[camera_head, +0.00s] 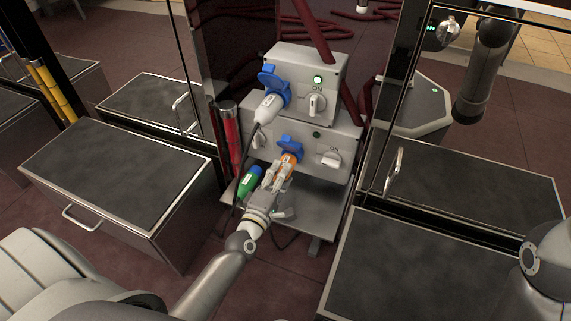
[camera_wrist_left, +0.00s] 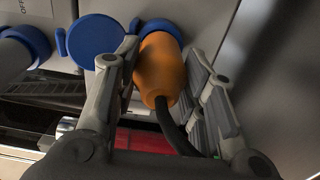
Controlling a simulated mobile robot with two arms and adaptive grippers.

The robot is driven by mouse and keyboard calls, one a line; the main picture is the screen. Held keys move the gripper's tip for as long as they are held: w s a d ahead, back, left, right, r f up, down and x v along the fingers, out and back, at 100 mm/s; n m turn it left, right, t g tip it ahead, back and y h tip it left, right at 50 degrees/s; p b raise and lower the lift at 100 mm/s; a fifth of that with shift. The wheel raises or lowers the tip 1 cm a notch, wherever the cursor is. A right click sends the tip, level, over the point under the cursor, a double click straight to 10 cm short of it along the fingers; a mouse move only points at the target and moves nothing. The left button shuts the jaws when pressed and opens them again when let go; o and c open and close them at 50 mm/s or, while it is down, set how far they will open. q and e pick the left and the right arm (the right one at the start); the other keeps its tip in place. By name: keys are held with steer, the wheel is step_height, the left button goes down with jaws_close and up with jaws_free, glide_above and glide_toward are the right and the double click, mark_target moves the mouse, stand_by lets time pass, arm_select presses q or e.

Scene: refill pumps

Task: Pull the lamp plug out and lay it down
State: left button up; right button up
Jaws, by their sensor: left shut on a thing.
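An orange plug (camera_head: 288,165) sits at the blue lower socket (camera_head: 290,147) of the lower grey box; its label is too small to read. My left gripper (camera_head: 277,177) is shut on the orange plug, with one finger on each side of it. In the left wrist view the orange plug (camera_wrist_left: 158,70) shows between the fingers, its black cable running down, its front end at the blue socket. A white plug (camera_head: 268,108) is in the upper blue socket (camera_head: 272,83). A green plug (camera_head: 250,182) lies on the grey shelf (camera_head: 312,199). My right gripper is out of view.
The upper box has a knob (camera_head: 317,104) marked ON and a lit green lamp (camera_head: 317,79). The lower box has a knob (camera_head: 331,159). A red cylinder (camera_head: 229,137) stands left of the boxes. Dark-topped cabinets (camera_head: 115,175) flank the shelf, with clear tops.

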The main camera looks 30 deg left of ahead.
arm_select(q)
jaws_close()
steer(key=s+p, duration=0.1)
steer(key=s, duration=0.5)
steer(key=shift+d, duration=0.2)
stand_by(0.7)
stand_by(0.5)
